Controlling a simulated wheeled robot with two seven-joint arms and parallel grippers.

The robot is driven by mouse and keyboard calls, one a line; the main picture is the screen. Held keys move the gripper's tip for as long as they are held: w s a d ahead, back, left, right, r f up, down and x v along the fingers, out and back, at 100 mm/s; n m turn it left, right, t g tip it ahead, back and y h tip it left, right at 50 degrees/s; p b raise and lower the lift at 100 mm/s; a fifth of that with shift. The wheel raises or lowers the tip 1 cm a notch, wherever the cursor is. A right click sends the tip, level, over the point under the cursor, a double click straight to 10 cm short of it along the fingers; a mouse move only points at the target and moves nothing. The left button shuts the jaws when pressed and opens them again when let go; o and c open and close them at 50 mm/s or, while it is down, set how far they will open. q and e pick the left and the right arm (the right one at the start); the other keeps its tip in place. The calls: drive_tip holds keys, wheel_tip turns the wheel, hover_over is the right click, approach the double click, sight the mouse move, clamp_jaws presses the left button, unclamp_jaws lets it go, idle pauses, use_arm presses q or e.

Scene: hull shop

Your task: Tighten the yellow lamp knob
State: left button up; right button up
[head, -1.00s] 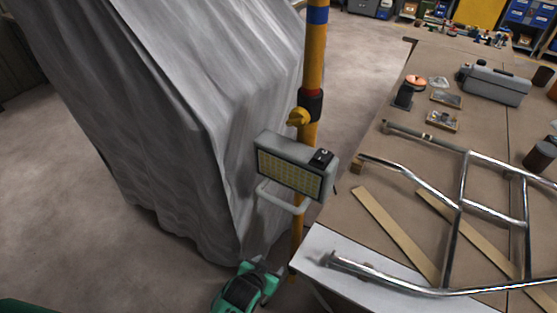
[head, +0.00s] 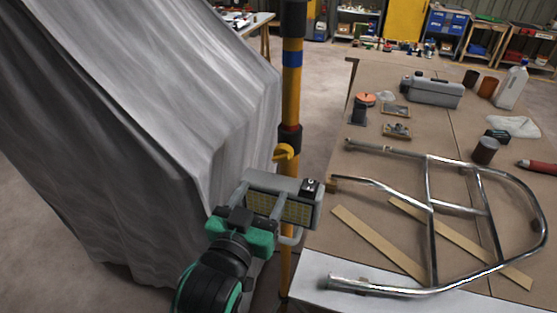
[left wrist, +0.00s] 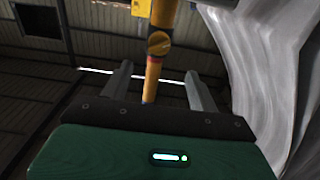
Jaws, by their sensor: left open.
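The yellow lamp knob (head: 283,152) sticks out from a dark collar on the upright yellow pole (head: 292,85). The grey work lamp (head: 294,208) with its yellow panel is on the pole just below it. My left gripper (head: 252,212), green and black, is in front of and below the lamp, hiding its left part. In the left wrist view, its two grey fingers stand wide apart and empty. The knob (left wrist: 159,43) shows beyond and above the fingertips, roughly centred between them and apart from them. My right gripper is in neither view.
A grey draped cover (head: 150,130) stands close on the pole's left. Bare floor shows behind the pole.

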sight(280, 161)
use_arm(q)
drive_tip(key=p+x, duration=0.3)
drive_tip(key=x, duration=0.6)
drive_tip(key=shift+w+d, duration=0.15)
drive_tip(key=shift+w, duration=0.2)
drive_tip(key=shift+w+d, duration=0.25)
drive_tip(key=shift+w, duration=0.25)
drive_tip(key=shift+w+f, duration=0.1)
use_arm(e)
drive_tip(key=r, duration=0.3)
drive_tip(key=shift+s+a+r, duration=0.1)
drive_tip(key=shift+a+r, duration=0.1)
use_arm(q)
drive_tip(key=shift+c, duration=0.4)
